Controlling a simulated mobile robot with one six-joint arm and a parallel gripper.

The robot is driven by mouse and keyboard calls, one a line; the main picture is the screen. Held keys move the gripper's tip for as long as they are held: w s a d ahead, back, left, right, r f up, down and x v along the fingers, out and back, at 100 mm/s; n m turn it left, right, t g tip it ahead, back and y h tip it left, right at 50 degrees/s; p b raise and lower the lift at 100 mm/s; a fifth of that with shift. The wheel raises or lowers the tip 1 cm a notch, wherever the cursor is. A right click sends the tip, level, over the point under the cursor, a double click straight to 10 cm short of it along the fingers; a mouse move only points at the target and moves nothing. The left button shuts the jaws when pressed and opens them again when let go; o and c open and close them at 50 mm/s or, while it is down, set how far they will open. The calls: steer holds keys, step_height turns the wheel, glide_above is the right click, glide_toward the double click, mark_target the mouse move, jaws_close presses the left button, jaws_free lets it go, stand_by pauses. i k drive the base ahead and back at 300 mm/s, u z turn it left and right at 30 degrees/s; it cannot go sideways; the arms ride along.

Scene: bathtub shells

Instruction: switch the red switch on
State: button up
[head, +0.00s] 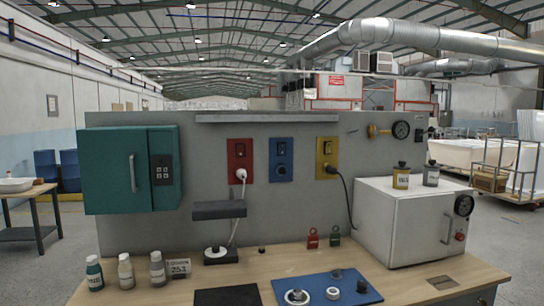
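The red switch plate (240,160) is mounted on the upright grey panel, left of the middle in the head view. It has a black rocker (239,149) in its upper half; the rocker is too small to tell which way it is tipped. My gripper is not in view.
Blue (281,159) and yellow (327,158) switch plates are to the right; a black cord hangs from the yellow one. A teal cabinet (113,170) juts out left. A white oven-like box (405,222) stands right.

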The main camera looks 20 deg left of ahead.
mark_target(240, 148)
steer(key=z, duration=0.05)
steer(key=k, duration=0.3)
steer(key=u, duration=1)
steer(key=i, duration=1.65)
